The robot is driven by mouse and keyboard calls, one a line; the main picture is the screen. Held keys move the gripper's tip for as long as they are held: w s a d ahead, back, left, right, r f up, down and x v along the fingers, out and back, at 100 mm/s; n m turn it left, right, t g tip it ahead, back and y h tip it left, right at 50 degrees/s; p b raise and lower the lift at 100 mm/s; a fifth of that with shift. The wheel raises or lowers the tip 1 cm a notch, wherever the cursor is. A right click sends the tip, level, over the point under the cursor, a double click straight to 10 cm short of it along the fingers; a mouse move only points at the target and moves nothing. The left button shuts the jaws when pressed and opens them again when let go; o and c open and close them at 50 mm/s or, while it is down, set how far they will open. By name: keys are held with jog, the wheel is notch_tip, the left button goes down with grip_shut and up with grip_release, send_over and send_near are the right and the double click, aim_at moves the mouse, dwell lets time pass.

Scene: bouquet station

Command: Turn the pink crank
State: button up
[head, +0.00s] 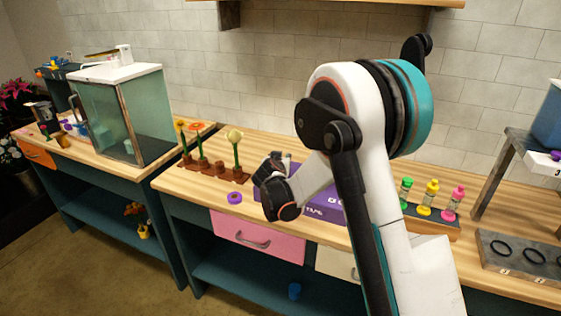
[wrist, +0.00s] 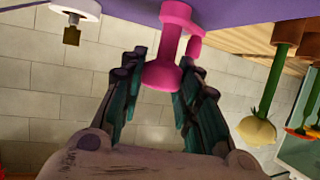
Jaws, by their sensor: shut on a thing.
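The pink crank (wrist: 173,45) shows in the wrist view, joined to the purple box (wrist: 120,7). Its rounded knob end lies between the two dark and teal fingers of my gripper (wrist: 157,72), which is shut on it. In the head view my gripper (head: 274,166) is at the left part of the purple box (head: 312,206) on the wooden bench. The crank is hidden there behind my gripper and arm.
Several flowers stand in a brown rack (head: 203,168) left of the box. A purple ring (head: 235,198) lies near the bench's front edge. Bottles with green, yellow and pink tops (head: 432,190) stand right of my arm. A glass tank (head: 130,110) stands far left.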

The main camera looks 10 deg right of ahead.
dwell(0.3)
jog(key=o, duration=1)
jog(key=shift+o, duration=0.2)
jog(key=v, duration=1.2)
